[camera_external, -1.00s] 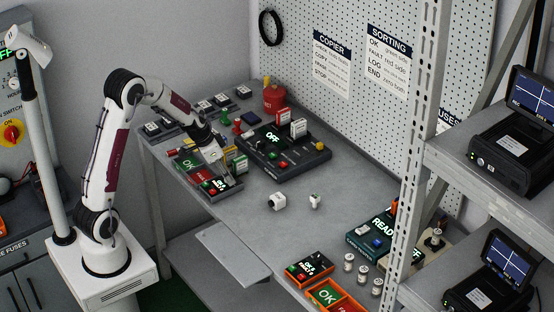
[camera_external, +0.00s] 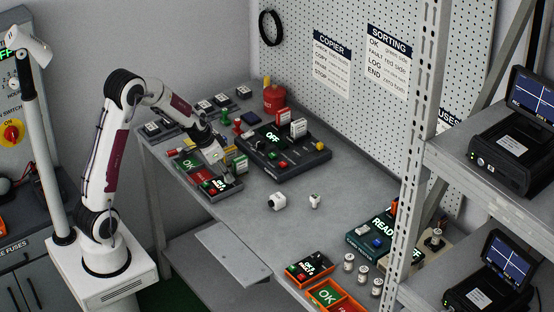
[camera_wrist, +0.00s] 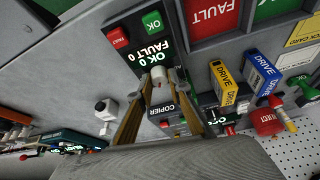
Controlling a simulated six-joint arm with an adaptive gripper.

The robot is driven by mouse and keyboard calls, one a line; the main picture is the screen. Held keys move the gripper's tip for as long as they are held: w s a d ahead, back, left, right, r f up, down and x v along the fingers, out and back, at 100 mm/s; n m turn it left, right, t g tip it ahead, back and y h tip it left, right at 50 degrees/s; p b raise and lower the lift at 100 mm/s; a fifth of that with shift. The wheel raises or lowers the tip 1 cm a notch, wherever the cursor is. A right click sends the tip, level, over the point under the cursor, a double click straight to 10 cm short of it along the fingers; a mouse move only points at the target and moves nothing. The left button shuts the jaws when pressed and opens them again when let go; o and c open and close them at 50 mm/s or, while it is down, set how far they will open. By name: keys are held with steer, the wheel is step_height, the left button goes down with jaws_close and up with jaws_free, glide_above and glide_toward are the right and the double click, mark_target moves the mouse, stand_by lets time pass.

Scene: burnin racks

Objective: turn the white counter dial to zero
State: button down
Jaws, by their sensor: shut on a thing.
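The white counter dial (camera_wrist: 158,76) is a small white knob with a reddish mark, between my fingertips in the wrist view. It sits by the counter box's dark display (camera_wrist: 150,48), which appears to read OK 0 and FAULT 0. My gripper (camera_wrist: 160,84) is shut on the dial, one finger on each side. In the external view my gripper (camera_external: 214,158) is low over the dark counter box (camera_external: 222,186), and hides the dial there. The green OK button (camera_wrist: 152,22) and red FAULT button (camera_wrist: 117,38) are beside the display.
FAULT and OK trays (camera_wrist: 213,15) adjoin the counter. Yellow and blue DRIVE pieces (camera_wrist: 262,72) stand close to my gripper. A large dark OFF panel (camera_external: 300,158) lies to the right.

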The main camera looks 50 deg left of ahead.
steer(key=c, duration=1.9)
jaws_free()
steer(key=shift+r, duration=0.1)
steer(key=shift+v, duration=5.9)
steer(key=shift+a, duration=0.1)
